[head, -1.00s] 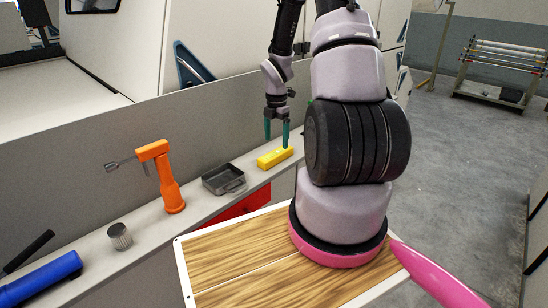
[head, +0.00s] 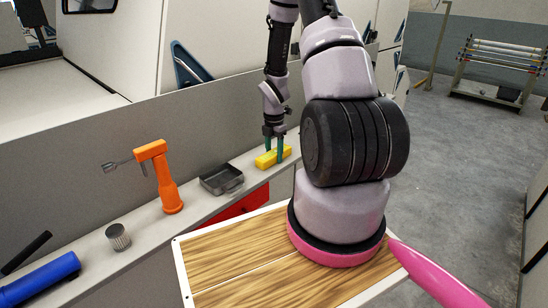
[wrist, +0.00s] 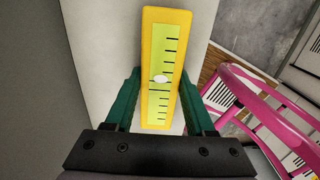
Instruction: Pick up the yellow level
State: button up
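The yellow level (head: 264,161) lies on the narrow grey ledge (head: 203,204) along the machine wall, in the head view. In the wrist view the level (wrist: 161,62) shows its pale green face with black marks and a white spot. My gripper (head: 274,155) is down at the level, with its green fingers on either side of it. In the wrist view my gripper (wrist: 160,76) is open around the level, which runs lengthwise between the fingers. I cannot tell whether either finger touches it.
A dark metal tray (head: 221,180) lies left of the level on the ledge. A red thing (head: 240,208) shows below the ledge. The wall rises close behind.

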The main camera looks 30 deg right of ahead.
grip_shut()
